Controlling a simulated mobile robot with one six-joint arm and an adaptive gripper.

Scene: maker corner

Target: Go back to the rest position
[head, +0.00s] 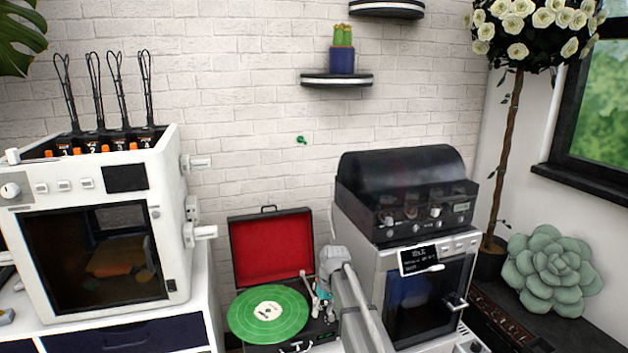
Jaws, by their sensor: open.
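Parts of my own arm (350,290) rise from the bottom edge, bent at a grey joint between the record player and the silver machine. My gripper is not clearly seen anywhere, so its fingers and anything between them cannot be made out. The arm covers part of the record player's right side and the silver machine's left front.
A record player (272,240) with a red-lined lid stands open, a green record (268,314) on it. A white printer (100,220) stands left. A silver machine (428,300) with a dark-domed unit (405,190) on top stands right. A succulent (553,270) is far right.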

